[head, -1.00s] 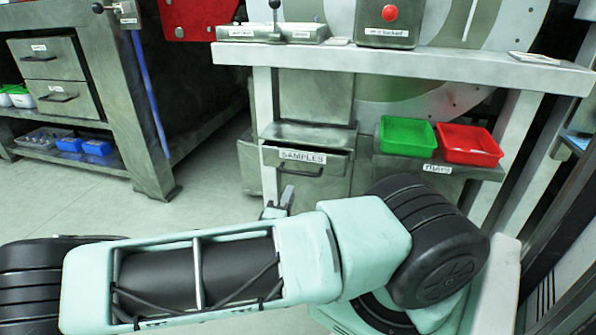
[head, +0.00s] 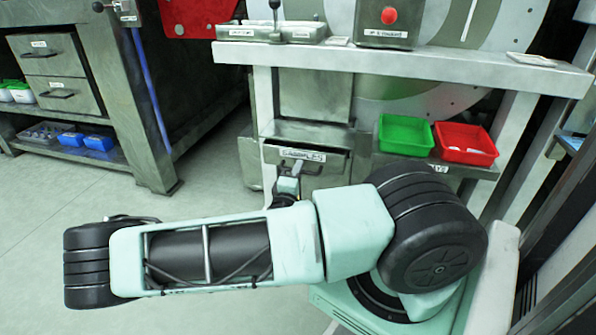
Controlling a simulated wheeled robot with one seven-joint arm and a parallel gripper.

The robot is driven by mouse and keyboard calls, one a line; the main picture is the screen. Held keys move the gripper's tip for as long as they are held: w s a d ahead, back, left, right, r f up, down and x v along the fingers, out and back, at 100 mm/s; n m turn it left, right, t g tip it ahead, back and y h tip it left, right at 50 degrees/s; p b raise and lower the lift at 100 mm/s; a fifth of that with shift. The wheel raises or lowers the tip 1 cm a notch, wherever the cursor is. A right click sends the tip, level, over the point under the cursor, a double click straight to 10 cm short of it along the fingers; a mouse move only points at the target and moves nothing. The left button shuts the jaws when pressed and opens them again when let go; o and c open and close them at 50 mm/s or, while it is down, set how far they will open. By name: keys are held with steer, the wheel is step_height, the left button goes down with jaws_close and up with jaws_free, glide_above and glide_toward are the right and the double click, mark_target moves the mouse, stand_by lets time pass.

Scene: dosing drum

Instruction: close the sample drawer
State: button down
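The sample drawer (head: 333,165) is a grey metal drawer with a white label and a dark handle, under the white bench in the head view. It looks pulled out somewhat, as a gap shows above its front. My gripper (head: 292,172) is at the left part of the drawer front, close to the handle. Whether it touches the front or handle cannot be told. The fingers are small and seen from behind, so their opening is unclear. My arm hides the area below the drawer.
A green bin (head: 405,134) and a red bin (head: 465,143) stand on a shelf right of the drawer. The white bench top (head: 440,62) is above. A workbench with drawers (head: 57,73) is at left. Open floor (head: 60,215) lies at lower left.

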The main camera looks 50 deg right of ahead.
steer(key=shift+f+x, duration=0.1)
steer(key=shift+x, duration=0.5)
steer(key=shift+f+x, duration=0.15)
steer(key=shift+x, duration=0.5)
steer(key=shift+w, duration=0.1)
steer(key=c, duration=1.9)
jaws_free()
steer(key=p+v, duration=0.4)
steer(key=v, duration=1.3)
steer(key=shift+a+r+p, duration=0.1)
steer(key=shift+a+p, duration=0.1)
steer(key=shift+p, duration=0.1)
